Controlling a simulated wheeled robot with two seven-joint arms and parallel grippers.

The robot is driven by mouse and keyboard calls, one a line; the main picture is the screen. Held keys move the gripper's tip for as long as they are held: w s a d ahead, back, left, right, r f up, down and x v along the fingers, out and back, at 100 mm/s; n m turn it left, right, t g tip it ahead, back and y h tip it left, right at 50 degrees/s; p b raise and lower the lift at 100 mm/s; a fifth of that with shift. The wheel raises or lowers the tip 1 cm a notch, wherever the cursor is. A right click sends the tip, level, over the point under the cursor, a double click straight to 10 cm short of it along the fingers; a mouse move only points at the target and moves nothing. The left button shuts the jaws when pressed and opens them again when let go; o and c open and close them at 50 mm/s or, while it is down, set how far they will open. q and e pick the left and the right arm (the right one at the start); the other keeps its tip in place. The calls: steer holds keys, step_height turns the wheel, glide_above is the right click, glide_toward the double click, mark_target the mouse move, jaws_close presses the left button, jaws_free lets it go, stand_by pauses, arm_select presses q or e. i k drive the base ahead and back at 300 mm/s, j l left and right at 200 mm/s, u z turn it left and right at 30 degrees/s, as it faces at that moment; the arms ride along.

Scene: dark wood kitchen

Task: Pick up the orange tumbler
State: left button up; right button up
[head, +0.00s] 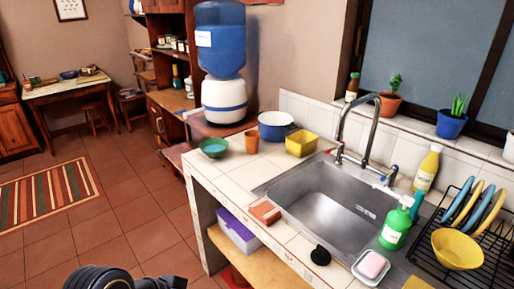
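The orange tumbler (251,142) stands upright on the white tiled counter (229,172), near its far left end. It is small, and nothing touches it that I can see. A green bowl sits to its left and a blue and white basin behind it to the right. A dark part of my own arm shows at the bottom left edge. Neither of my grippers is in view.
The green bowl (214,148), the basin (276,125) and a yellow container (301,144) stand around the tumbler. A water dispenser (223,64) rises behind. The sink (333,207) lies to the right. The tiled floor (150,221) left of the counter is open.

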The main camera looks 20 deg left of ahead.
mark_target(252, 143)
steer(key=z, duration=0.5)
steer(key=j+z, duration=0.45)
steer(key=j, duration=0.2)
steer(key=j+z, duration=0.4)
steer(key=j, duration=0.3)
